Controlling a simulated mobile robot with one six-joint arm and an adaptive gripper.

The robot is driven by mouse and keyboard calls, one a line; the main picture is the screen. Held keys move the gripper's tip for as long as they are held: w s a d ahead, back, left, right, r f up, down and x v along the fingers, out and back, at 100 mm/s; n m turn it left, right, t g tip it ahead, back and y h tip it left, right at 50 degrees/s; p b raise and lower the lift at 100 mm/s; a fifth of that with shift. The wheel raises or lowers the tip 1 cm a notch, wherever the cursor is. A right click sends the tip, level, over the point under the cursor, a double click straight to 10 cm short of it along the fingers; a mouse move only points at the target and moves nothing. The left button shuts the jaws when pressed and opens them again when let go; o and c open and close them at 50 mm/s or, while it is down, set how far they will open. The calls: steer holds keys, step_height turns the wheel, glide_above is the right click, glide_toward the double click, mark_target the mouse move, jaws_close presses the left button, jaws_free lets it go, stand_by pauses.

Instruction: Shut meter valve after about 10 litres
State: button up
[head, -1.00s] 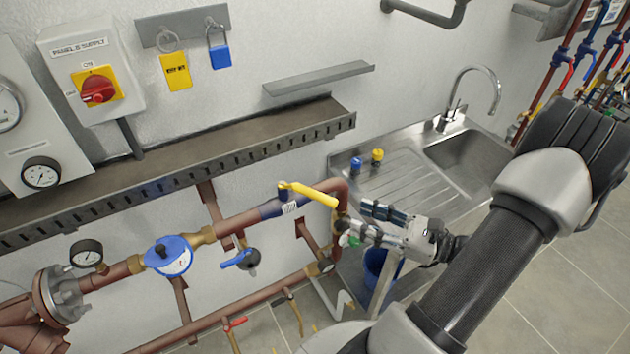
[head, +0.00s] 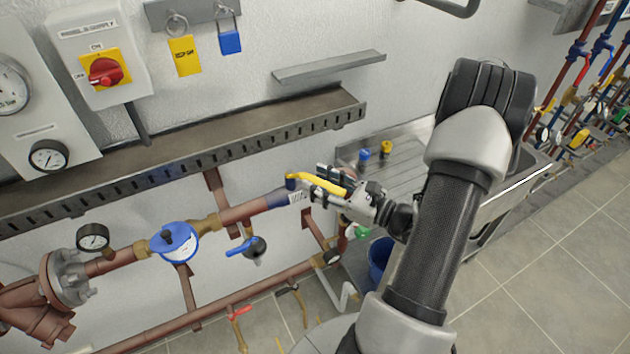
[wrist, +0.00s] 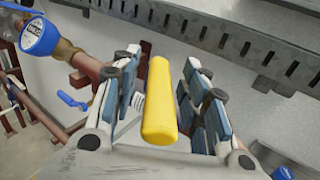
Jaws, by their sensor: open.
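The meter valve's yellow lever (head: 318,184) lies along the copper pipe, right of the blue-capped water meter (head: 174,243). My gripper (head: 325,187) is at the lever, its fingers open on either side of it. In the wrist view the yellow lever (wrist: 160,100) stands between the two open fingers, with a visible gap to each. The meter also shows in the wrist view (wrist: 40,36), at the upper left. Its reading is too small to tell. The valve body is partly hidden in the wrist view.
A blue-handled valve (head: 243,247) hangs below the pipe, and a pressure gauge (head: 92,237) stands left of the meter. A slotted cable tray (head: 190,157) runs along the wall above. A sink unit (head: 405,160) and a blue bucket (head: 380,258) are to the right.

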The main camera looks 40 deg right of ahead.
steer(key=shift+x, duration=0.85)
steer(key=shift+c, duration=0.2)
jaws_close()
